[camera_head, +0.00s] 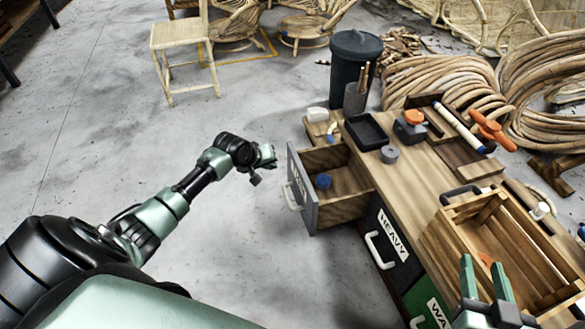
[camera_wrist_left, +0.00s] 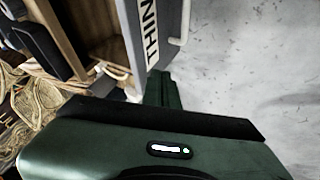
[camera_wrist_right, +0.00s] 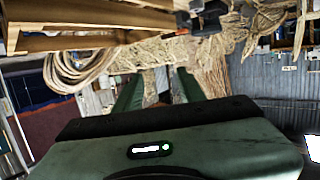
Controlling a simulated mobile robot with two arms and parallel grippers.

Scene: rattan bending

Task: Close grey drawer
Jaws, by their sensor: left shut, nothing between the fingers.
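The grey drawer (camera_head: 302,190) is pulled out from the left end of the wooden workbench, its wooden inside showing with a blue round item (camera_head: 322,181) in it. Its grey front with a "THIN" label and a pale handle also shows in the left wrist view (camera_wrist_left: 170,60). My left gripper (camera_head: 270,157) is shut and empty, just left of the drawer front near its far edge; I cannot tell whether it touches. My right gripper (camera_head: 485,280) is open and empty, beside the wooden crate at lower right, away from the drawer.
The black "HEAVY" drawer (camera_head: 390,245) and a green drawer (camera_head: 428,300) are shut in the bench. A black tray (camera_head: 366,131), tools and a wooden crate (camera_head: 470,243) are on the bench top. A dark bin (camera_head: 352,60) stands behind. The floor left of the drawer is clear.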

